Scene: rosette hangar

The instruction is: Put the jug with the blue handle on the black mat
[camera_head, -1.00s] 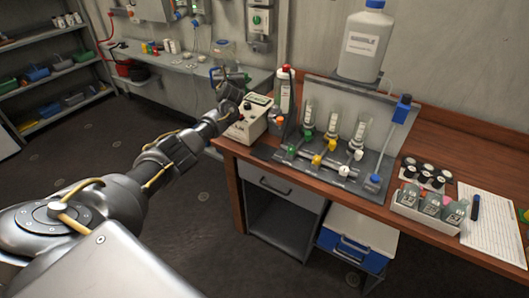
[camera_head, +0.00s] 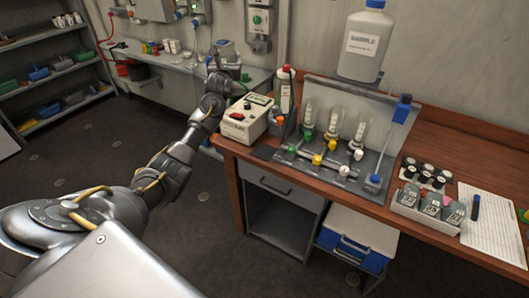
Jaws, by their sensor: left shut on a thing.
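My left gripper (camera_head: 216,72) is over the right end of the back wall shelf, its fingers small and dark. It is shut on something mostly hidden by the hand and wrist. My right gripper is not in view.
A wooden bench (camera_head: 415,145) on the right carries a cream meter (camera_head: 246,120), a valve rack (camera_head: 330,160), a large white bottle (camera_head: 366,42) and a tray of small bottles (camera_head: 428,208). The wall shelf (camera_head: 185,65) holds small containers. Dark floor lies open between.

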